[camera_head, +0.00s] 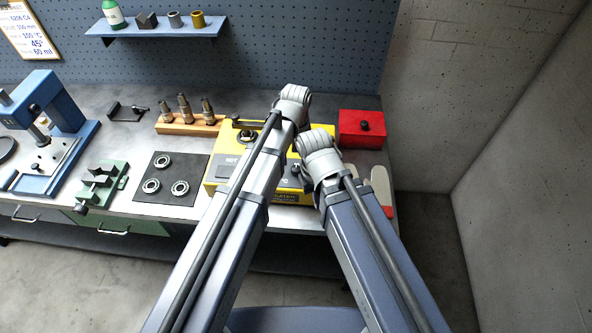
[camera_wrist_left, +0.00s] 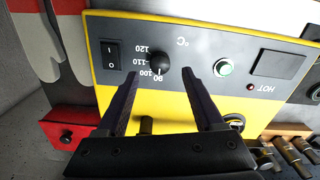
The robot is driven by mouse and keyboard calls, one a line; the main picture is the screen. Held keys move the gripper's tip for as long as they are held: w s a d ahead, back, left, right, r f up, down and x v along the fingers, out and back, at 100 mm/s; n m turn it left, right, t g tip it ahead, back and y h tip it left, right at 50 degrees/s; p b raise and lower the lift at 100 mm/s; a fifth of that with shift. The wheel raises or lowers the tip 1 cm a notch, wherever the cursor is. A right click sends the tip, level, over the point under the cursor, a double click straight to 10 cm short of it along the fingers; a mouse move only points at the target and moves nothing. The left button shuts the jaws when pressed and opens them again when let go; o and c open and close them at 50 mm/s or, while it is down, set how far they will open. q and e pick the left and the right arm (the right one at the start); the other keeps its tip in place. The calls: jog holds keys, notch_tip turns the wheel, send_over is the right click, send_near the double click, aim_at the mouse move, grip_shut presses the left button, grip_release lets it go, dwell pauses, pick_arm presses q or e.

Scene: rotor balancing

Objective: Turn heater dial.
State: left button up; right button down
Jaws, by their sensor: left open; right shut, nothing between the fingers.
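The yellow heater (camera_head: 212,178) stands on the bench. Its black round dial (camera_wrist_left: 160,57) shows in the left wrist view beside printed numbers from 90 to 120, with a pale mark at its lower edge near 90 and 100. The dial also shows in the head view (camera_head: 296,168), partly covered by my arms. My left gripper (camera_wrist_left: 176,72) is open and empty, its two dark fingers apart on either side of the dial's lower edge, not closed on it. My right gripper (camera_head: 316,143) is shut and empty, over the heater's right part; its fingers are mostly hidden.
A red box (camera_head: 361,128) stands right of the heater. A wooden block with metal parts (camera_head: 190,126) and a dark mat with bearings (camera_head: 172,190) lie left. My two arms are close together.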

aim_at(296, 168)
pick_arm(q)
notch_tip(296, 168, down, 5)
jog(key=b, duration=0.3)
jog(key=shift+r+b, duration=0.1)
jog(key=shift+b, duration=0.3)
jog(key=shift+r, duration=0.1)
grip_shut()
